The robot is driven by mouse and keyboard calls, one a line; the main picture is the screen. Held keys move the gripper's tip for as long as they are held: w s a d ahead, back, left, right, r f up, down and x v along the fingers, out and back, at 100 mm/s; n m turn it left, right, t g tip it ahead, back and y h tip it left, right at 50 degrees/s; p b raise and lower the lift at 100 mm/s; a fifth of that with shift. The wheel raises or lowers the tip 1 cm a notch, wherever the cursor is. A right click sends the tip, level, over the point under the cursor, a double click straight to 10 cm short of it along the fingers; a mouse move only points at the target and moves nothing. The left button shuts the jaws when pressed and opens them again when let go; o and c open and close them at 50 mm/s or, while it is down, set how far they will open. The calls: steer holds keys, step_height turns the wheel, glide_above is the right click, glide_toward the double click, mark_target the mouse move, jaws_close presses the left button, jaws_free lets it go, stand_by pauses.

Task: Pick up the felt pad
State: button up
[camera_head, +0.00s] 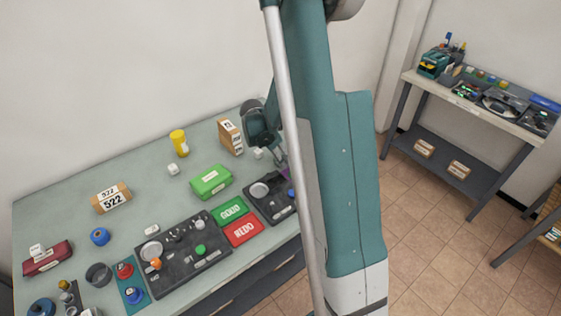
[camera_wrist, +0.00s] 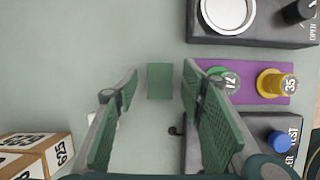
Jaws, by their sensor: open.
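A small, flat, grey-green square that looks like the felt pad (camera_wrist: 160,87) lies on the table in the wrist view. It sits between and just beyond my gripper's two green fingertips (camera_wrist: 160,76), with bare table on both sides of it. My gripper is open and empty, pointing down at the table. In the head view my gripper (camera_head: 264,143) is at the table's back right, partly behind my arm. I cannot make out the pad there.
Right of the pad are a purple mat (camera_wrist: 255,97) with green and yellow numbered pieces, and a dark panel (camera_wrist: 270,40) with a white dish. A numbered cardboard box (camera_wrist: 50,155) stands at lower left. A small dark item (camera_wrist: 177,130) lies near the right finger.

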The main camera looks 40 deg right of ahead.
steer(key=shift+c, duration=0.7)
steer(key=c, duration=0.7)
steer(key=shift+r, duration=0.1)
steer(key=shift+r+p, duration=0.8)
steer(key=shift+r, duration=4.1)
